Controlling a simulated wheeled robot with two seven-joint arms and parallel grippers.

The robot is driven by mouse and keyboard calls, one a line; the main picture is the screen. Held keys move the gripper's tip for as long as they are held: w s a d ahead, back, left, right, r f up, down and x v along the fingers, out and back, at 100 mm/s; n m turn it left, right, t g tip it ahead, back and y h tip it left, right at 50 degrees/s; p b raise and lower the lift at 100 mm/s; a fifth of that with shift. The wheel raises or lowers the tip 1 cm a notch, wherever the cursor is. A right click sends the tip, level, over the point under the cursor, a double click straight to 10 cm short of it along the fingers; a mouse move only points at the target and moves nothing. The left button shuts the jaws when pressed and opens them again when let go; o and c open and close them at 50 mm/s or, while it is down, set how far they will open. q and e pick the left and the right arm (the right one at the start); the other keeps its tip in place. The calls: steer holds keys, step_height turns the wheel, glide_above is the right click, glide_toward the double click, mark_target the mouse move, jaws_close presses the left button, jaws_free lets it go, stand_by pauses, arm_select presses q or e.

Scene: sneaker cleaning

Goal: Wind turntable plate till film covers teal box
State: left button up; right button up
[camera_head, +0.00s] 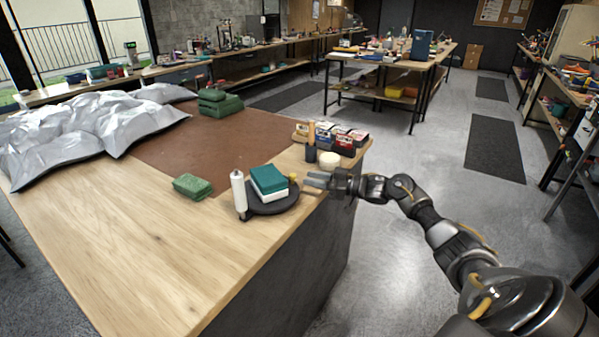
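A teal box (268,178) sits on a low round black turntable plate (285,204) near the table's right edge. The lower part of the box stack looks white. A white upright roll or bottle (239,192), perhaps the film, stands at the plate's left side; I cannot tell whether film runs from it to the box. My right gripper (312,181) reaches in from the right beside the plate, fingers pointing left near the knob. Its fingers appear apart, with nothing clearly between them. My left gripper is out of view.
A green sponge-like block (193,187) lies left of the plate. Behind are a white round tub (329,160), a wooden-handled tool (311,140) and several small boxes (343,140). Silvery bags (75,130) cover the far left. The front of the wooden table (140,255) is clear.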

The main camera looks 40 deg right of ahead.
steer(key=v, duration=0.3)
steer(key=shift+s+d+p, duration=0.2)
steer(key=shift+s+p, duration=0.05)
steer(key=shift+p, duration=0.15)
steer(key=shift+c, duration=1)
steer(key=shift+a+f+m+p, duration=0.15)
steer(key=shift+a+m+p, duration=0.15)
steer(key=shift+m, duration=0.1)
steer(key=shift+c, duration=1.3)
steer(key=m, duration=0.1)
steer(key=a+m+h+p, duration=0.1)
steer(key=a+f+m+h+p, duration=0.1)
steer(key=m, duration=0.1)
steer(key=shift+s+a+t, duration=0.1)
steer(key=shift+s+t, duration=0.2)
jaws_close()
steer(key=s+a+r+m+t+h+p, duration=0.2)
steer(key=s+m+h+p, duration=0.4)
steer(key=m, duration=1.4)
steer(key=s+a+h, duration=0.1)
steer(key=s+h, duration=0.1)
steer(key=s, duration=0.1)
steer(key=shift+a, duration=0.2)
